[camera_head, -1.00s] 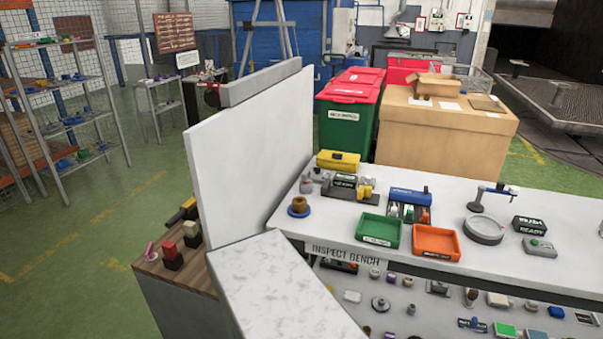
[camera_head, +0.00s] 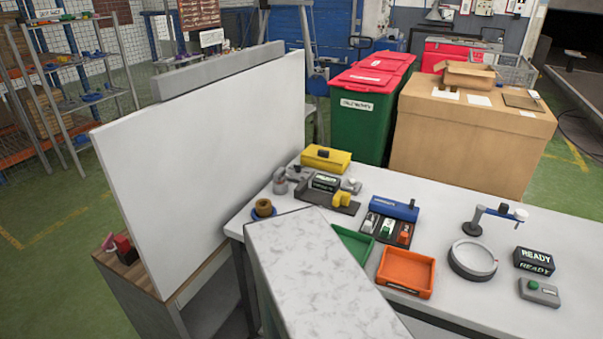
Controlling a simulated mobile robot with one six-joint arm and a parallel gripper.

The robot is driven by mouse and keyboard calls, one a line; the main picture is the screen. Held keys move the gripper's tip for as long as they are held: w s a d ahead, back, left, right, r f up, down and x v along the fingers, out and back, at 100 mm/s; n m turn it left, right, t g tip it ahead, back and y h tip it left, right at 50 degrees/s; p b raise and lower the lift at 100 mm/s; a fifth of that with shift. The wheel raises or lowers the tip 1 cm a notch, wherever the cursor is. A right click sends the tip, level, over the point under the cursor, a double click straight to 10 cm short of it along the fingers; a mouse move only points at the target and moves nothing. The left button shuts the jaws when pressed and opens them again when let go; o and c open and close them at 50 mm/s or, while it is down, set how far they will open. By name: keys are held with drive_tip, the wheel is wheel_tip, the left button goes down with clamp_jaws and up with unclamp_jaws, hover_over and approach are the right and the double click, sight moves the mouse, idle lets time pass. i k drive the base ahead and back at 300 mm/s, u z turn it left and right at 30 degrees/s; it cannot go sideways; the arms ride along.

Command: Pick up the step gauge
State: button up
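No object can be named the step gauge with certainty. A small yellow block with a stepped outline (camera_head: 343,199) sits on a dark base at the left part of the white bench (camera_head: 455,233); I cannot tell whether it is the gauge. Behind it on that base is a black box with a small label (camera_head: 324,183). A blue-topped holder (camera_head: 395,210) with several small pieces in its slots stands to the right. My gripper is not in view.
A white speckled block (camera_head: 312,265) fills the near foreground and partly hides the green tray (camera_head: 353,243). A tall white panel (camera_head: 215,150) stands left. An orange tray (camera_head: 405,273), a grey ring dish (camera_head: 472,259) and a READY box (camera_head: 533,261) are on the bench.

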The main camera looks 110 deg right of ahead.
sight(280, 172)
drive_tip(key=z, duration=0.25)
drive_tip(key=k, duration=0.75)
drive_tip(key=z, duration=0.85)
drive_tip(key=k, duration=0.9)
drive_tip(key=i, duration=0.55)
drive_tip(key=k, duration=0.15)
drive_tip(key=z, duration=0.15)
